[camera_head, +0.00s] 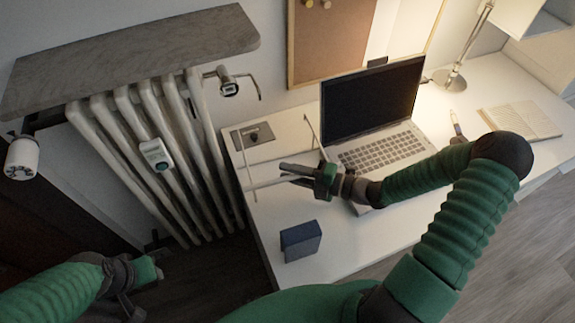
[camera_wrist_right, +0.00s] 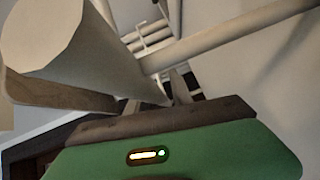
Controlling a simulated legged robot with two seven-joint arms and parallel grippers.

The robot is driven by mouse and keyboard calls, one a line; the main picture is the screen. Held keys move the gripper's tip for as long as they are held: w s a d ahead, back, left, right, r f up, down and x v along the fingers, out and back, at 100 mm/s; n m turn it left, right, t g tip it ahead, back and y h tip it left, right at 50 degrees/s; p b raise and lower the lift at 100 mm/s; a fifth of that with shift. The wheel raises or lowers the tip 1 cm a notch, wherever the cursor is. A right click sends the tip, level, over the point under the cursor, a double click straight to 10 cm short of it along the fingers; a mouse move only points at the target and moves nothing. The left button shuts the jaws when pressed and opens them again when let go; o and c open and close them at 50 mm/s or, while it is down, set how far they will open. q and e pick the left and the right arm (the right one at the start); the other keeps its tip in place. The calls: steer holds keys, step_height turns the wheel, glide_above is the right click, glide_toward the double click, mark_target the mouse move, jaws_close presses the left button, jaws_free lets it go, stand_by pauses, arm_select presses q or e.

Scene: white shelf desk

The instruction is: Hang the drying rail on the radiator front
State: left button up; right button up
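The drying rail (camera_head: 266,183) is a thin white frame with a bar and two upright arms, above the left end of the desk. My right gripper (camera_head: 290,172) appears shut on its bar and holds it up, apart from the radiator. In the right wrist view the white rail (camera_wrist_right: 225,38) fills the space close in front of the gripper, between the dark fingers. The white ribbed radiator (camera_head: 185,150) stands at the left under a grey stone shelf. My left gripper (camera_head: 142,288) is low at the left, away from the rail; its finger opening is unclear.
A small meter (camera_head: 155,155) sits on the radiator front, with a valve knob (camera_head: 22,158) at its left. On the white desk (camera_head: 300,210) are a laptop (camera_head: 370,105), a blue box (camera_head: 301,241), a lamp (camera_head: 450,80) and an open book (camera_head: 522,121). The grey shelf (camera_head: 130,57) overhangs the radiator.

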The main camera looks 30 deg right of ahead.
jaws_close()
steer(key=shift+f, duration=0.1)
stand_by(1.0)
